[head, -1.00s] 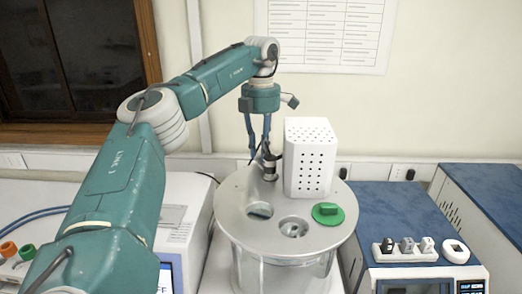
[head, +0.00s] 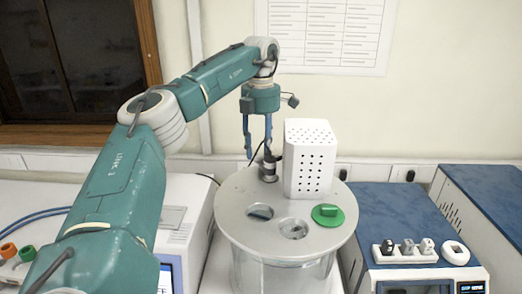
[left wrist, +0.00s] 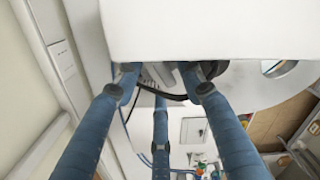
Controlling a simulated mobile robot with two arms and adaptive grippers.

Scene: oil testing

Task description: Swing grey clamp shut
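A round metal lid (head: 240,222) sits on a clear vessel. A small grey fitting (head: 268,173) stands at the lid's back, left of the white perforated box; it may be the grey clamp, and its shape is partly hidden. My left gripper (head: 258,156) points down just above and beside this fitting. In the left wrist view the blue fingers of the gripper (left wrist: 160,76) are spread apart, with a grey part (left wrist: 161,73) showing between and behind their tips. I cannot tell whether they touch it. My right gripper is not in view.
The white perforated box (head: 309,160) stands close to the right of my fingers. The lid has two holes and a green knob (head: 328,214). A blue-topped instrument (head: 400,215) stands at right, a white device (head: 180,215) at left. The wall is close behind.

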